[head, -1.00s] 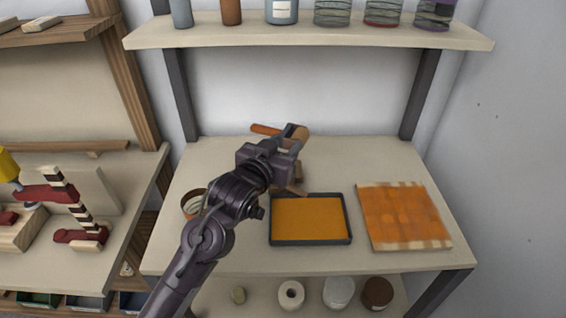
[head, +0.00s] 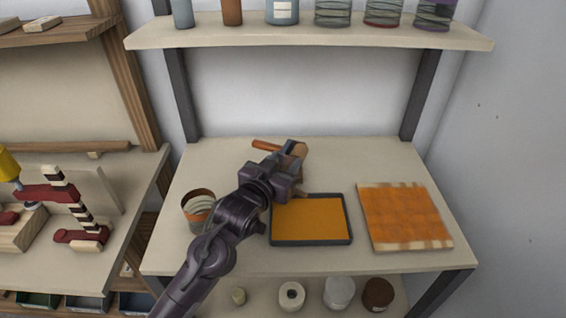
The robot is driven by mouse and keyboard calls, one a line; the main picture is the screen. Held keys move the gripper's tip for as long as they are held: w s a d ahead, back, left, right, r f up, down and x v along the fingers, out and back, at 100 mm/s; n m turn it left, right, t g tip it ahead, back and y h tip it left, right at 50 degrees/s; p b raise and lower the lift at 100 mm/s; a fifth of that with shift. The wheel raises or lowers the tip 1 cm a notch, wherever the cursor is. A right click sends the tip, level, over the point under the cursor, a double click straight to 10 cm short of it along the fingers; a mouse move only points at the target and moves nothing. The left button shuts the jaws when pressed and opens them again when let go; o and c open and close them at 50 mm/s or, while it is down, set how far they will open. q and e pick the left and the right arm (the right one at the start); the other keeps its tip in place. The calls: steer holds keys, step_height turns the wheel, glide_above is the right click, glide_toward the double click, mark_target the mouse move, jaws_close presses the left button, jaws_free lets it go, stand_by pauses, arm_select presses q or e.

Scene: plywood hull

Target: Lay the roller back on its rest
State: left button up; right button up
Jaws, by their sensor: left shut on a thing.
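The roller shows as an orange handle (head: 266,146) and a tan-brown head (head: 299,151) over the back middle of the table. My left gripper (head: 288,158) is shut on the roller, between handle and head; the fingers hide part of it. A small piece of light wood (head: 301,191), possibly the rest, shows just below the roller, behind the paint tray. Most of it is hidden by my gripper, and I cannot tell whether the roller touches it. My right gripper is not in view.
A dark tray (head: 349,240) of orange paint lies at the table's front middle. An orange-painted board (head: 447,243) lies to its right. An open tin (head: 199,194) stands left of my arm. A shelf (head: 320,38) with jars hangs above the back.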

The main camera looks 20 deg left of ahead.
arm_select(q)
steer(key=shift+s+f, duration=0.1)
steer(key=shift+f, duration=0.5)
steer(key=o, duration=1)
steer(key=shift+d+f, duration=0.15)
steer(key=shift+f, duration=0.1)
steer(key=shift+r, duration=0.7)
steer(key=b+v, duration=0.1)
steer(key=v, duration=0.9)
steer(key=shift+s+a+r, duration=0.2)
steer(key=shift+s, duration=0.1)
steer(key=shift+s+a+r, duration=0.1)
steer(key=shift+s+r, duration=0.15)
steer(key=shift+s, duration=0.25)
